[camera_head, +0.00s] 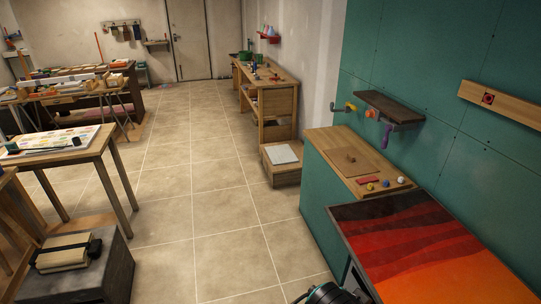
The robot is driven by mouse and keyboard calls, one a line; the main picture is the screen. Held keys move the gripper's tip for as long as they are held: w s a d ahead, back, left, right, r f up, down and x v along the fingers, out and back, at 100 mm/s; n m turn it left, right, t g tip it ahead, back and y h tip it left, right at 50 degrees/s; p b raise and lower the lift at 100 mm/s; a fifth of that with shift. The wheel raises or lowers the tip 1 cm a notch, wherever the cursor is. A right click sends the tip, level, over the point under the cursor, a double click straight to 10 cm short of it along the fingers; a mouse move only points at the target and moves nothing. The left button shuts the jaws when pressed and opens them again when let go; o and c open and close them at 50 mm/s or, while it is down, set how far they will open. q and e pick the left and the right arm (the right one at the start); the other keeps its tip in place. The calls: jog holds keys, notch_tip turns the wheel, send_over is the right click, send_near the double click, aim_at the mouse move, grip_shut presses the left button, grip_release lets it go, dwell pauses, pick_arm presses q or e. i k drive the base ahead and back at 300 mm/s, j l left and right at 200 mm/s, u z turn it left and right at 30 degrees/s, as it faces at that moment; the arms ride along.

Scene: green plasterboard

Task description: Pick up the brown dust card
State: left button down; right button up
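A flat brown piece (345,162), which may be the brown dust card, lies on the light wooden worktop (325,142) against the green wall. A small darker spot shows on it, too small to make out. Neither of my grippers is in view. A dark rounded part at the bottom edge looks like part of my own arm; no fingers show on it.
A red bar (367,181) and small balls (386,183) lie on the same worktop. A red-orange patterned bench top (420,245) stands nearer. A dark shelf (391,106) juts from the wall above. A low wooden box (282,172) stands beyond. The tiled floor (200,190) is clear.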

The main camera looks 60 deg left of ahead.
aim_at(349, 161)
jog(key=u, duration=1.25)
jog(key=i+z, duration=0.1)
jog(key=z, duration=0.35)
jog(key=j+z, duration=0.1)
jog(key=z, duration=0.35)
jog(key=i+j+z, duration=0.1)
jog(key=z, duration=0.3)
jog(key=i+j+z, duration=0.4)
jog(key=j, duration=0.4)
jog(key=j+z, duration=0.4)
jog(key=j, duration=0.45)
jog(key=j+z, duration=0.35)
jog(key=j, duration=0.6)
jog(key=i+j, duration=0.1)
jog(key=j, duration=1.9)
